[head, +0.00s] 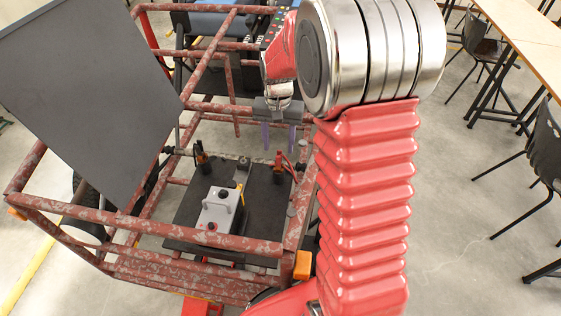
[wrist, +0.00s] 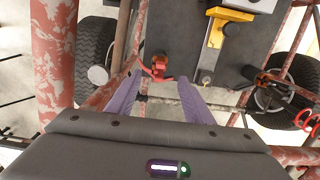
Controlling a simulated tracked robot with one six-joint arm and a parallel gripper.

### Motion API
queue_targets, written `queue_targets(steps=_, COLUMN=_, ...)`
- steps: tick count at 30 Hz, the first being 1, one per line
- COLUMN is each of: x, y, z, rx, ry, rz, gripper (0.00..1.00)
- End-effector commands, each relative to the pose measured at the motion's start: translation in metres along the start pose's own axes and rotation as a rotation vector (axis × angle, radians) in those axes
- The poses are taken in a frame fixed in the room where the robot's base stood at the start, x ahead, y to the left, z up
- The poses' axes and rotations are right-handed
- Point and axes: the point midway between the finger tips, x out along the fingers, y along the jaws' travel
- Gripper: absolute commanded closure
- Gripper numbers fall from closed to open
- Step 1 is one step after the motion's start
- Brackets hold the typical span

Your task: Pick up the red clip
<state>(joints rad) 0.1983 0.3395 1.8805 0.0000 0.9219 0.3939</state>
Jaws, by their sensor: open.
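The red clip (head: 281,160) stands at the right back part of the black board in the head view, with red cable beside it. In the wrist view the red clip (wrist: 158,68) shows just beyond the fingertips, roughly centred between them. My gripper (head: 279,147) points down above the clip, its two purple fingers apart and nothing held. In the wrist view my gripper (wrist: 160,80) also shows open and empty. I cannot tell whether the fingertips have reached the height of the clip.
A black clip (head: 201,156) stands left on the black board (head: 183,215). A grey box with a handle (head: 217,210) sits on the board's middle. Rusty red frame tubes (head: 210,243) surround it. Chairs and tables stand at right.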

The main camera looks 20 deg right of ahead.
Motion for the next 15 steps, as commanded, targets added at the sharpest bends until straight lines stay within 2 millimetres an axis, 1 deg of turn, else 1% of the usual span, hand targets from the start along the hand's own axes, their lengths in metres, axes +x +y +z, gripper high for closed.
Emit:
queue_targets(steps=1, x=0.009, y=0.000, z=0.001, rx=0.000, ry=-0.003, rz=0.001, gripper=0.53)
queue_targets(steps=6, x=0.028, y=0.000, z=0.001, rx=0.000, ry=-0.002, rz=0.001, gripper=0.53)
queue_targets(steps=9, x=0.031, y=0.000, z=0.000, rx=0.000, ry=-0.001, rz=0.000, gripper=0.53)
queue_targets(steps=15, x=0.030, y=0.000, z=0.000, rx=0.000, ry=0.000, rz=0.000, gripper=0.53)
